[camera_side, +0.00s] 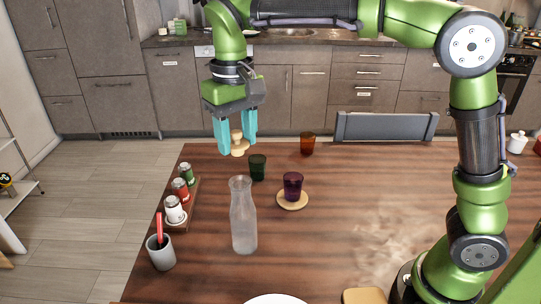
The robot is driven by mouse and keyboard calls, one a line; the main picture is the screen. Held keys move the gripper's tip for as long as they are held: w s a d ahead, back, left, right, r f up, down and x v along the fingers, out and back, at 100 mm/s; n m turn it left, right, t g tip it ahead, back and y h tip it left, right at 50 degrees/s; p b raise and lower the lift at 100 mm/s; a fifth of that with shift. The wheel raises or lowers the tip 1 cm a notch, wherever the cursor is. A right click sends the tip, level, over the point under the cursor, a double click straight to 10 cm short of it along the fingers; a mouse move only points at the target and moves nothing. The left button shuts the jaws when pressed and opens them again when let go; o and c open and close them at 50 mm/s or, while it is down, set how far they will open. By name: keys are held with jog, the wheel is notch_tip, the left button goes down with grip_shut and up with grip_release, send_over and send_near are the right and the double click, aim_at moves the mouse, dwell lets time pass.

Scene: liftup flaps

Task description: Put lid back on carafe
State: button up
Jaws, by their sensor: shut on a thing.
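The clear glass carafe (243,217) stands upright on the table, its mouth uncovered. My gripper (236,145) is shut on the wooden lid (239,143), a pale stopper with a knob on top, between its two cyan fingers. The gripper points down. In the picture the lid is above the carafe and slightly left of its mouth, apart from it. How far behind the carafe the lid is cannot be told exactly.
Near the carafe stand a green glass (257,168), a purple glass (292,185) on a coaster (292,202) and an amber glass (307,144). A spice rack (189,203) and a grey cup (161,254) are at left.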

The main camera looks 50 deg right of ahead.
jog(key=shift+f, duration=3.2)
jog(key=shift+f, duration=0.15)
jog(key=o, duration=1.5)
jog(key=shift+r, duration=3.5)
grip_shut()
